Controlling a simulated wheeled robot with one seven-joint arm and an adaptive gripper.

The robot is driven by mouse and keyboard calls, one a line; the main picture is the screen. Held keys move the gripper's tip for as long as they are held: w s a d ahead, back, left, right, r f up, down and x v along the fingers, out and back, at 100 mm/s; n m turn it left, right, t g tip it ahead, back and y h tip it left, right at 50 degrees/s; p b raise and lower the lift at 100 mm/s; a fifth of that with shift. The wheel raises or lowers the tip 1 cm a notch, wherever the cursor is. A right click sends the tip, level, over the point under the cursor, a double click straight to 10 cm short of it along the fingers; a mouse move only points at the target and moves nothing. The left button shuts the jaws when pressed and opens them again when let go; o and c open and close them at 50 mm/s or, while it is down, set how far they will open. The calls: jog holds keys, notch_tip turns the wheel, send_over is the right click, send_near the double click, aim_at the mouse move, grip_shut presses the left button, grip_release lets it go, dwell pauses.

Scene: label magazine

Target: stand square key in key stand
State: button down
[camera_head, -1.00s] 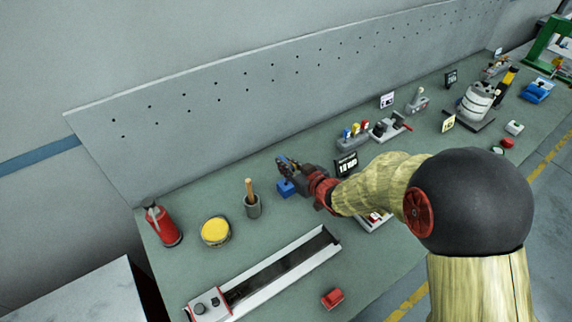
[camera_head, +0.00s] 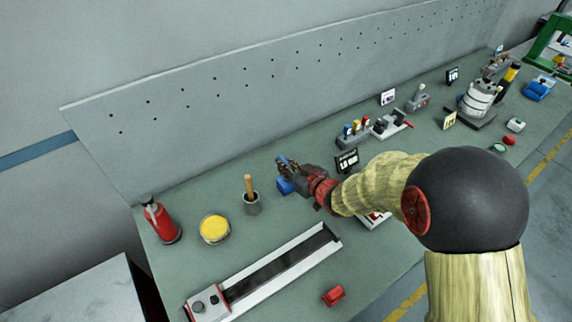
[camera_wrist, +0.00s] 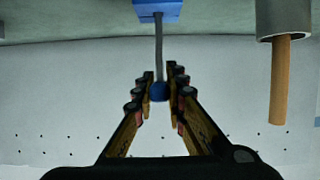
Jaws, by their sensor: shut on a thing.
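My gripper (camera_head: 287,163) is over the left part of the green bench. In the wrist view, my gripper (camera_wrist: 159,88) is shut on the round blue knob of a slim grey shaft, which I take as the square key (camera_wrist: 159,42). The shaft runs from the knob to a blue block, likely the key stand (camera_wrist: 157,10). The shaft's far end meets the block; I cannot tell whether it is seated in it or just in front. In the head view the blue block (camera_head: 285,187) sits on the bench below the fingers, partly covered by my gripper.
A grey cup with a wooden handle (camera_head: 249,188) stands close left of the block. Farther left are a yellow-topped round tin (camera_head: 214,229) and a red bottle (camera_head: 160,221). A long rail unit (camera_head: 265,273) lies in front. A black sign (camera_head: 346,162) stands to the right.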

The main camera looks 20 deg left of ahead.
jog(key=shift+f+b, duration=1.05)
jog(key=shift+f, duration=0.4)
jog(key=c, duration=1.7)
grip_release()
jog(key=shift+c, duration=0.2)
jog(key=v, duration=1.2)
